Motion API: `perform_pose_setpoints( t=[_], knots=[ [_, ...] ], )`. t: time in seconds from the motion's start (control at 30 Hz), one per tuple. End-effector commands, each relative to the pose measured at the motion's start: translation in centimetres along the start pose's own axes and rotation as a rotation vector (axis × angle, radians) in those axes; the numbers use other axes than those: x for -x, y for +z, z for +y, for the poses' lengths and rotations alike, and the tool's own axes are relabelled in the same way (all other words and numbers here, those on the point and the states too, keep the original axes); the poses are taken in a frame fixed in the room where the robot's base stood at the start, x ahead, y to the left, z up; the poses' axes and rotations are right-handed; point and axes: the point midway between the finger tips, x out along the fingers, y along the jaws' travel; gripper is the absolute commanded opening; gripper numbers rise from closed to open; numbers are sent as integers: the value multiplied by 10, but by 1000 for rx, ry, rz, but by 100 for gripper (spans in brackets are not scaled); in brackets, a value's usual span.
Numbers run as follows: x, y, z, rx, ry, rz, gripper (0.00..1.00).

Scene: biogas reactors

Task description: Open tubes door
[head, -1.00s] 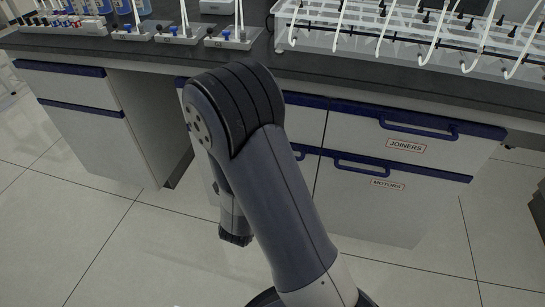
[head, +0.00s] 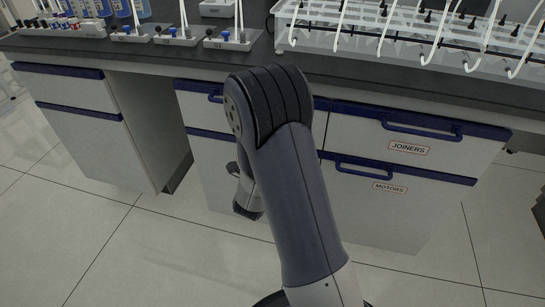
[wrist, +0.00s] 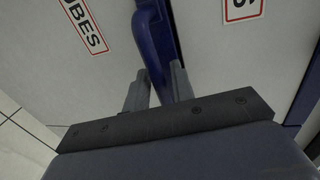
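The blue handle reaches down between the fingers, with a visible gap at the left finger. I cannot tell whether the right finger touches it. In the head view my arm covers most of this front, and my fingertips are hidden. The front looks closed.
Drawers labelled JOINERS (head: 409,147) and MOTORS (head: 389,187) sit to the right with blue handles. Another drawer unit (head: 85,130) stands at the left beyond an open knee space. The dark worktop (head: 170,55) above holds racks with white tubing (head: 400,40). The tiled floor in front is clear.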

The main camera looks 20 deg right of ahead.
Motion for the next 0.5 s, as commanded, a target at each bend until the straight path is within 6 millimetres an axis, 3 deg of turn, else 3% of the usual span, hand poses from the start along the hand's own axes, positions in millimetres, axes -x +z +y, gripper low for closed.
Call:
perform_pose_setpoints(
  t=[0.27, 0.5],
  knots=[
    [0, 0, 0, 0, 0, 0, 1],
    [0, 0, 0, 0, 0, 0, 0]
  ],
)
